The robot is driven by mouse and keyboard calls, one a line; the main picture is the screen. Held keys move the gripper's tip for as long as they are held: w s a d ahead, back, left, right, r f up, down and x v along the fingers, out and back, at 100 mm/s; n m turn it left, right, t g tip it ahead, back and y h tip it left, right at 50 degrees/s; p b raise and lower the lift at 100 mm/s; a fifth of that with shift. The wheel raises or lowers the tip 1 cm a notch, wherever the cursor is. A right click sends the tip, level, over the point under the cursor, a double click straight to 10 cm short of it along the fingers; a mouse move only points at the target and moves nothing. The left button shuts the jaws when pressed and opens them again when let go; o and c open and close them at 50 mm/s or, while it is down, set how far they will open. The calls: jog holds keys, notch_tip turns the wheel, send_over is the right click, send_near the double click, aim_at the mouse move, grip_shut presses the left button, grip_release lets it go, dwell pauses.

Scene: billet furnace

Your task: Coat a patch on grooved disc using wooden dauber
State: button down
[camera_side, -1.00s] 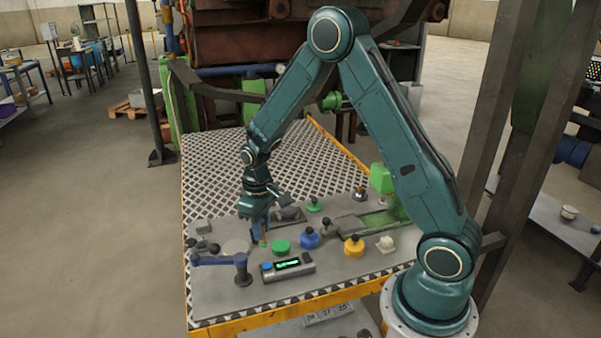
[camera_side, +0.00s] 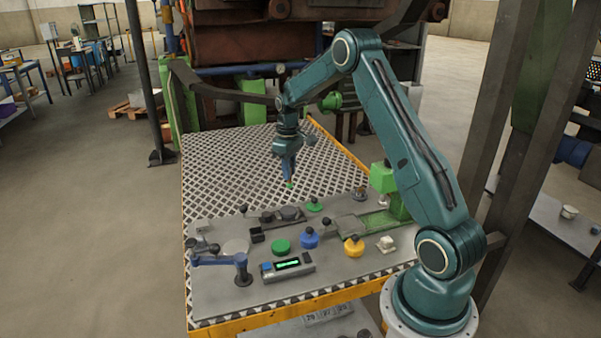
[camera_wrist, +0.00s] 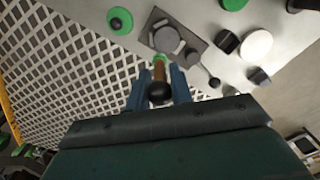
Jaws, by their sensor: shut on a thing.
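My gripper (camera_side: 288,168) is shut on the wooden dauber (camera_wrist: 160,73), which has a brown wooden shaft, a black knob end and a green tip. In the side view the dauber's green tip (camera_side: 289,185) points down, above the white lattice bench top. The grooved disc (camera_wrist: 167,39) is dark grey and sits on a grey plate; it also shows in the side view (camera_side: 290,213), nearer the camera than my gripper. The dauber's tip is apart from the disc. I cannot make out the disc's grooves or any coating on it.
A black block (camera_side: 257,235) stands by a pale round disc (camera_side: 236,247). A green disc (camera_side: 281,247), blue knob (camera_side: 309,238), yellow knob (camera_side: 354,247), display box (camera_side: 287,267) and blue lever (camera_side: 220,260) crowd the front plate. The lattice top (camera_side: 225,165) behind is clear.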

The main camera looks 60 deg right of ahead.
aim_at(291, 182)
jog(key=shift+d+r, duration=0.1)
jog(key=shift+d, duration=0.2)
jog(key=shift+s+f, duration=0.1)
jog(key=shift+f, duration=3.75)
jog(key=shift+a+f, duration=0.2)
jog(key=shift+a, duration=1.65)
jog(key=shift+d, duration=1.95)
jog(key=shift+a+r, duration=0.1)
jog(key=shift+r, duration=3.95)
jog(key=shift+a, duration=0.1)
